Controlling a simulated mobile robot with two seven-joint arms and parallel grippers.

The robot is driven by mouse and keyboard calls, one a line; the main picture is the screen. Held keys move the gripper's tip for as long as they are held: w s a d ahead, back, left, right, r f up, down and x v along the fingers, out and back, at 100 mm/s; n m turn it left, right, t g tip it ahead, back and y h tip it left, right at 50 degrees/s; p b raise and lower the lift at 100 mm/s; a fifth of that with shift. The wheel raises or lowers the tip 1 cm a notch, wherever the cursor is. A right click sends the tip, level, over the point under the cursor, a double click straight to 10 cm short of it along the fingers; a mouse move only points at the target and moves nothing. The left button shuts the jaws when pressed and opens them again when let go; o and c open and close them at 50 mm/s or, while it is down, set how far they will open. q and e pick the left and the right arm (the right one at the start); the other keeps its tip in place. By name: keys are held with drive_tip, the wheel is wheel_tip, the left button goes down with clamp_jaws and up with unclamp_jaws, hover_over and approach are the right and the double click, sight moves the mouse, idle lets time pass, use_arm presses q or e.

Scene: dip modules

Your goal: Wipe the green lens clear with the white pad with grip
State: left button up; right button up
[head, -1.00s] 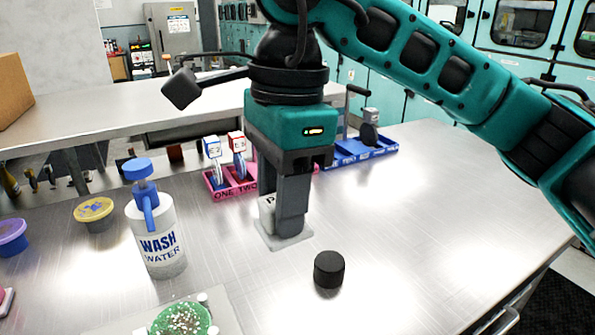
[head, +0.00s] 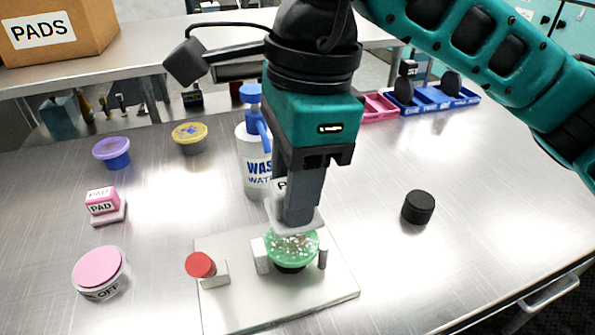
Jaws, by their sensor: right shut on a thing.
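The green lens (head: 292,250) sits in a holder on a pale plate (head: 333,292) in the head view. Whitish specks cover its visible face. My right gripper (head: 300,215) points down and is shut on the grip of the white pad (head: 277,213). The pad is at the lens's far edge and overlaps it in view; I cannot tell whether they touch. The gripper's fingers hide part of the pad and its grip. My left gripper is not in view.
A wash water bottle (head: 252,160) stands just behind my right gripper. A red knob (head: 201,264) is on the plate's left. A pink pad (head: 103,201), a pink-topped round tub (head: 99,270) and a black cylinder (head: 418,207) stand around it. The right front table is clear.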

drive_tip(key=shift+d+f+b, duration=0.1)
drive_tip(key=shift+f+b, duration=0.3)
drive_tip(key=shift+f, duration=0.45)
wheel_tip(320, 180, down, 2)
drive_tip(key=shift+f+b, duration=0.25)
drive_tip(key=shift+b, duration=0.5)
drive_tip(key=shift+f+b, duration=0.5)
drive_tip(key=shift+f, duration=0.35)
drive_tip(key=shift+w+a+r, duration=0.1)
drive_tip(key=shift+w+a, duration=0.05)
drive_tip(key=shift+w, duration=0.3)
drive_tip(key=shift+w+a+r, duration=0.1)
drive_tip(key=shift+w+a, duration=0.05)
drive_tip(key=shift+w, duration=0.3)
drive_tip(key=shift+w+a, duration=0.15)
drive_tip(key=shift+w, duration=0.15)
drive_tip(key=shift+w+a, duration=0.2)
drive_tip(key=shift+w, duration=0.5)
use_arm(q)
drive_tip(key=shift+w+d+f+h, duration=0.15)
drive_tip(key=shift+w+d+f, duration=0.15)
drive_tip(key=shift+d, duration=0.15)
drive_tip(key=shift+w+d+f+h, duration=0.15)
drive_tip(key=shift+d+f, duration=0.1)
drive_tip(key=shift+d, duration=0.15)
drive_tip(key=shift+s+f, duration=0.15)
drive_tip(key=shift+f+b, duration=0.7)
drive_tip(key=shift+b, duration=0.15)
use_arm(e)
drive_tip(key=shift+f, duration=0.7)
